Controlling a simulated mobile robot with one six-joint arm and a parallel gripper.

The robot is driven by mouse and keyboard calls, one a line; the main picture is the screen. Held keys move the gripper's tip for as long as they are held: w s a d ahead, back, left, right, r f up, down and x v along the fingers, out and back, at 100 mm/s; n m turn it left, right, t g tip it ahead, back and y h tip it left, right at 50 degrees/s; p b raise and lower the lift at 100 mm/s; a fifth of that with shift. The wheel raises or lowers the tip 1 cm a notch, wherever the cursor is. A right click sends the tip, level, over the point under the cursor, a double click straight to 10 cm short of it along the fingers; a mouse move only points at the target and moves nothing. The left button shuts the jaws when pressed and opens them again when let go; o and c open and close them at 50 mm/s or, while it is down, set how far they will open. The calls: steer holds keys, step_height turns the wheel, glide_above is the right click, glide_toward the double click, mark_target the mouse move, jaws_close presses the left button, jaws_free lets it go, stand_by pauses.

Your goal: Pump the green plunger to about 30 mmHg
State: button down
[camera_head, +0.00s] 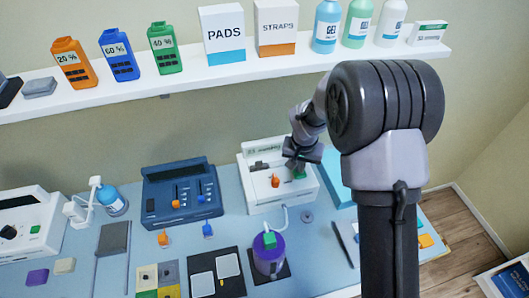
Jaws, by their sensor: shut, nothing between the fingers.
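A purple canister (268,262) with a green block-shaped top (270,240), which looks like the green plunger, stands on a dark square mat at the front of the table. A pale tube (285,218) rises behind it. My gripper (300,166) is shut and empty, well behind the canister. It is over the right part of a white box device (268,198) with an orange knob (275,181). A green part (299,174) of that device shows just under my fingers; I cannot tell whether they touch it. No pressure reading is legible.
A dark blue console (182,214) with sliders stands left of the white device. A small grey disc (307,217) lies right of the tube. A shelf (200,78) with bottles and boxes runs above.

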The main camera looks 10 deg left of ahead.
steer(key=shift+w+p+v, duration=0.25)
steer(key=shift+p+v, duration=0.45)
steer(key=shift+v, duration=0.4)
steer(key=shift+w+p+v, duration=0.2)
steer(key=shift+p+v, duration=0.45)
steer(key=shift+v, duration=0.45)
steer(key=shift+d, duration=0.1)
steer(key=shift+s+b+x, duration=0.2)
steer(key=shift+b+x, duration=0.8)
steer(key=shift+x, duration=0.05)
steer(key=shift+s+b+x, duration=0.25)
steer(key=shift+b+x, duration=0.75)
steer(key=shift+w+p+v, duration=0.2)
steer(key=shift+p+v, duration=0.45)
steer(key=shift+v, duration=0.35)
steer(key=shift+w+p+v, duration=0.2)
steer(key=shift+p+v, duration=0.4)
steer(key=shift+v, duration=0.4)
steer(key=shift+r, duration=0.1)
steer(key=p+v, duration=0.1)
steer(key=v, duration=0.1)
steer(key=w+p+v, duration=0.1)
steer(key=p+v, duration=0.1)
steer(key=v, duration=0.1)
steer(key=shift+w, duration=0.1)
